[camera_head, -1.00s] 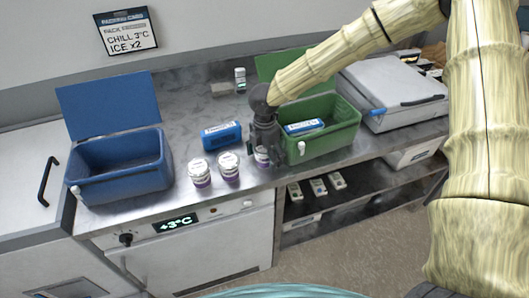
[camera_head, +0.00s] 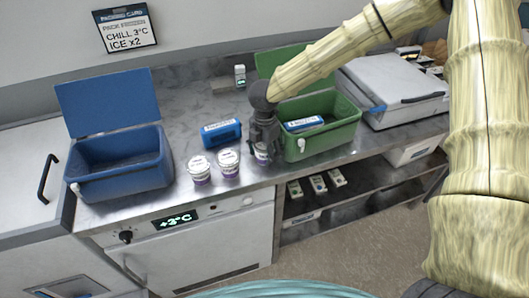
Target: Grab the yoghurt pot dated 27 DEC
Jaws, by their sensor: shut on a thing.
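Three yoghurt pots with white lids and purple bands stand in a row near the counter's front edge. The left pot (camera_head: 199,170) and the middle pot (camera_head: 229,164) stand free. The right pot (camera_head: 261,155) is beneath my gripper (camera_head: 262,146), which points down and is shut on it. My gripper hides most of that pot. The print on the lids is too small to read, so I cannot tell which pot is dated 27 DEC.
A blue open cool box (camera_head: 120,178) stands left and a green open one (camera_head: 335,138) stands right, close to my gripper, with a blue ice pack (camera_head: 303,124) inside. Another blue ice pack (camera_head: 221,132) lies behind the pots. A small white bottle (camera_head: 239,75) stands at the back.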

